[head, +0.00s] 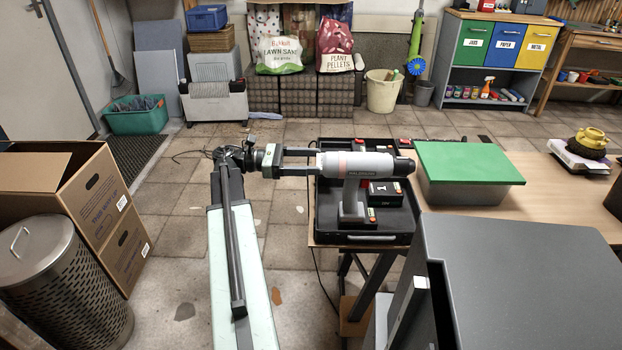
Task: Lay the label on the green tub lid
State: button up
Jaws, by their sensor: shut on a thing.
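The green tub lid (468,161) lies flat on a grey tub on the bench at right. My gripper (318,163) is left of it, over the left edge of a black open case. Its two fingers stand apart at the left end of a grey power tool (383,164) and appear shut on it. The tool's barrel lies level and its handle points down into the case. I cannot tell whether its base rests there. I cannot make out a separate label, and the fingertips' contact is too small to see clearly. Nothing lies on the lid.
The black case (372,239) holds a battery-like block (385,191). A dark grey cabinet (525,265) fills the near right, close to the tub. Cardboard boxes (75,200) and a metal bin (60,275) stand at left.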

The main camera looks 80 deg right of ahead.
jog(key=shift+a+f+b, duration=0.15)
jog(key=shift+f+b, duration=2.05)
jog(key=shift+f, duration=0.2)
jog(key=o, duration=1.3)
jog(key=w, duration=0.2)
jog(key=w+r+p, duration=0.1)
jog(key=w, duration=0.4)
jog(key=shift+w+a+r, duration=0.15)
jog(key=shift+w+a, duration=0.1)
jog(key=shift+a, duration=0.1)
